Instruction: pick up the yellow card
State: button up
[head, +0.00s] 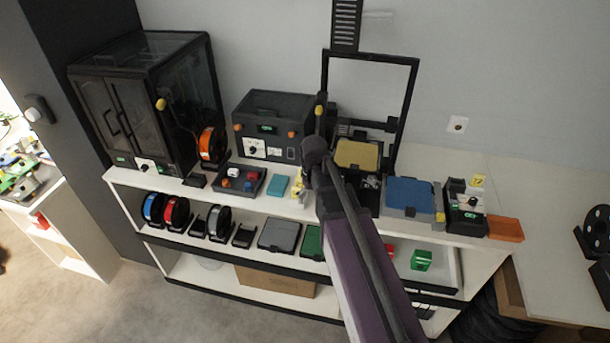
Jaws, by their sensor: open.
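A small yellow card (477,181) with a dark mark stands at the top right of a dark device (464,203) on the right part of the shelf top. It is the piece in view that most looks like the yellow card. A larger yellow plate (358,155) lies on the bed of the open black frame machine (413,95). My arm reaches up from the bottom middle, its dark end left of the yellow plate. I cannot make out my gripper's fingers. Nothing covers the small card; my arm is well left of it.
A blue plate (409,194) lies left of the device, and an orange tray (505,229) lies to its right. Spools (219,222) and bins fill the lower shelf.

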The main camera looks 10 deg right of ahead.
jog(key=s+m, duration=0.1)
jog(key=s, duration=1)
jog(key=c, duration=0.5)
jog(key=shift+c, duration=0.2)
jog(key=shift+a, duration=0.1)
